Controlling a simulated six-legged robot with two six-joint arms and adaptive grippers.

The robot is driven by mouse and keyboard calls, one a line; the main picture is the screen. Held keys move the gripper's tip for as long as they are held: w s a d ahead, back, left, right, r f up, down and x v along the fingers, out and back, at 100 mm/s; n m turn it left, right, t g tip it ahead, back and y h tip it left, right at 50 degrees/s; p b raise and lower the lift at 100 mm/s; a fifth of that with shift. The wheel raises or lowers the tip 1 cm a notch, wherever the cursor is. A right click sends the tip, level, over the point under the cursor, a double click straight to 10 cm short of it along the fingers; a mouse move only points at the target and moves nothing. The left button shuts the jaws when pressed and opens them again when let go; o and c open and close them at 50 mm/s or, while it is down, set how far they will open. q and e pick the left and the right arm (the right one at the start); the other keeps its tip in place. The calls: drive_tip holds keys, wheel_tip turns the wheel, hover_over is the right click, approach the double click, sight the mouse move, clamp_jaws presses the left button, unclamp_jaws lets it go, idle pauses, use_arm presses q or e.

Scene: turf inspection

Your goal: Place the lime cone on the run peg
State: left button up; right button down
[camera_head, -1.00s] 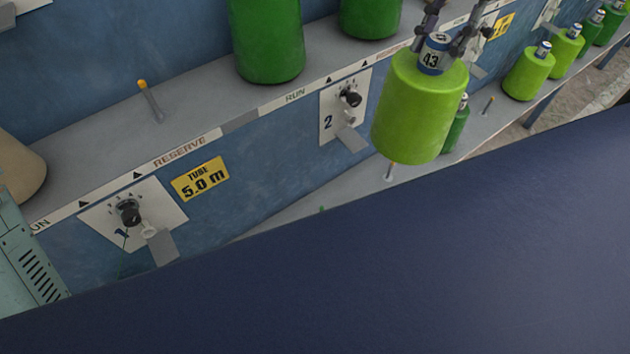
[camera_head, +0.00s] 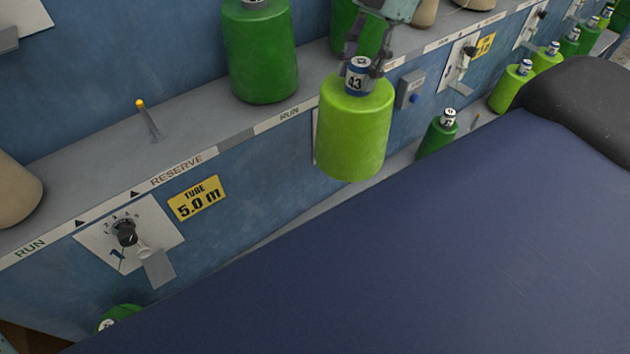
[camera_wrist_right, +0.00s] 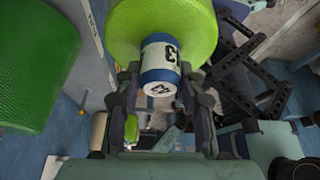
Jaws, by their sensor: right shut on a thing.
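The lime cone (camera_head: 355,130) is a lime-green package on a tube with a blue-rimmed label marked 43. My right gripper (camera_head: 362,65) is shut on the top of its tube and holds the cone about upright, in front of the shelf edge. In the right wrist view, the lime cone (camera_wrist_right: 200,25) and its label end (camera_wrist_right: 160,75) show between the fingers of my right gripper (camera_wrist_right: 157,95). A bare orange-tipped peg (camera_head: 148,120) stands on the shelf, behind the RESERVE marking. Whether it is the run peg is unclear. My left gripper is out of view.
The grey shelf (camera_head: 95,165) carries a dark green cone (camera_head: 262,55) and a beige cone (camera_head: 15,190). A dial panel (camera_head: 125,235) and yellow TUBE 5.0 m sign (camera_head: 197,198) are on the blue front. Lower green cones stand at right (camera_head: 437,132). A blue surface fills the foreground.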

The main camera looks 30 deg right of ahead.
sight(319, 123)
drive_tip(key=shift+m, duration=0.7)
drive_tip(key=f, duration=0.1)
drive_tip(key=w+a+f+b, duration=0.1)
drive_tip(key=f, duration=0.1)
drive_tip(key=w+a+f, duration=0.1)
drive_tip(key=f, duration=0.1)
drive_tip(key=shift+f, duration=0.15)
drive_tip(key=a+f+m, duration=0.1)
drive_tip(key=f, duration=0.1)
drive_tip(key=a+f+m+t+b, duration=0.1)
drive_tip(key=f, duration=0.1)
drive_tip(key=a+f+b, duration=0.1)
drive_tip(key=a+f, duration=0.1)
drive_tip(key=shift+w+f+m+t, duration=0.1)
drive_tip(key=shift+w+m+t, duration=0.2)
drive_tip(key=shift+m+t, duration=0.1)
wheel_tip(319, 123, down, 24)
drive_tip(key=m+t+h+b, duration=0.1)
drive_tip(key=m+t+b, duration=0.1)
drive_tip(key=m+b, duration=0.5)
drive_tip(key=b, duration=0.6)
drive_tip(key=shift+s+a+r+t+b, duration=0.25)
drive_tip(key=shift+t+b, duration=0.05)
drive_tip(key=shift+b, duration=0.05)
